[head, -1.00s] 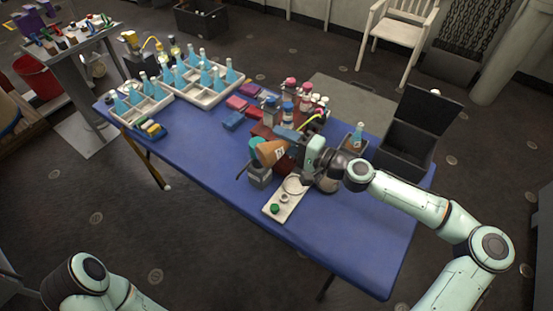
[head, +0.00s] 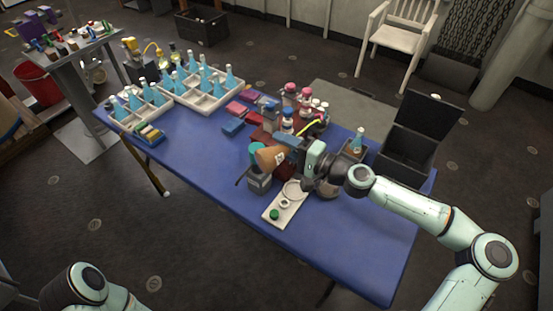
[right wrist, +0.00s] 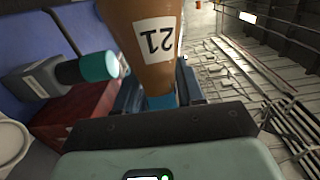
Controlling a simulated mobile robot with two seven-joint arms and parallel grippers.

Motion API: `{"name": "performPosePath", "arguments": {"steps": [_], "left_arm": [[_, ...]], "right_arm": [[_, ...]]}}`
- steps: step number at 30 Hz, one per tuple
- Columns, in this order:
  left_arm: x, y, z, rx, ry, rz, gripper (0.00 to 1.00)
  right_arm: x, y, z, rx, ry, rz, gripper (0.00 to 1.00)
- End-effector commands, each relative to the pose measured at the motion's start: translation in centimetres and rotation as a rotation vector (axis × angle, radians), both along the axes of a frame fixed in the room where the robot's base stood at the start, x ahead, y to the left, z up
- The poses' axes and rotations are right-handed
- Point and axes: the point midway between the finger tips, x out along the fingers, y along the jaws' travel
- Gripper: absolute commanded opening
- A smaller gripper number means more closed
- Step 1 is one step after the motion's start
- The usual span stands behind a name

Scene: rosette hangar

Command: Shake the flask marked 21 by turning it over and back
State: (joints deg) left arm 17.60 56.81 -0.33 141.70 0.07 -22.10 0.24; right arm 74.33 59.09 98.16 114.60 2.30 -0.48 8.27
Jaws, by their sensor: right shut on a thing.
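The flask marked 21 (head: 269,158) is brown and cone-shaped, with a white label. My right gripper (head: 293,147) is shut on its narrow neck and holds it above the blue table. In the head view the flask lies roughly sideways, its wide end to the left. In the right wrist view the flask (right wrist: 147,62) shows its label with the number upside down, and its wide end runs out of the top of the picture. My right gripper (right wrist: 160,98) shows blue fingers around the neck. My left gripper is out of view; only part of that arm shows.
A grey item with a teal top (right wrist: 98,67) is close beside the flask. A white tray (head: 272,218) with a green cap lies in front. Racks of blue flasks (head: 215,104) stand at the back left. A black open box (head: 408,143) is at the right. The table's front right is clear.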

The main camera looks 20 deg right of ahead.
Motion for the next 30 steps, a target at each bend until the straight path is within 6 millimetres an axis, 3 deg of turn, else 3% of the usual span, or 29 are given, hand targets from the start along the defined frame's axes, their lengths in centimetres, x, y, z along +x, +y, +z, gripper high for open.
{"name": "performPosePath", "arguments": {"steps": [3,8,18,30], "left_arm": [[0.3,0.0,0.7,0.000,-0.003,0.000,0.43],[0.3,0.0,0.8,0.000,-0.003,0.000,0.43],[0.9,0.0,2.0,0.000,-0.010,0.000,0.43],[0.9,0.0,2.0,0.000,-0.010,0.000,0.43]], "right_arm": [[0.0,0.0,0.2,-0.147,-0.046,-0.001,0.00],[0.0,0.0,0.1,-0.229,-0.071,0.000,0.00],[0.0,0.1,0.1,-0.708,-0.221,0.000,0.00],[0.0,0.0,0.0,-0.785,-0.247,-0.001,0.00]]}}
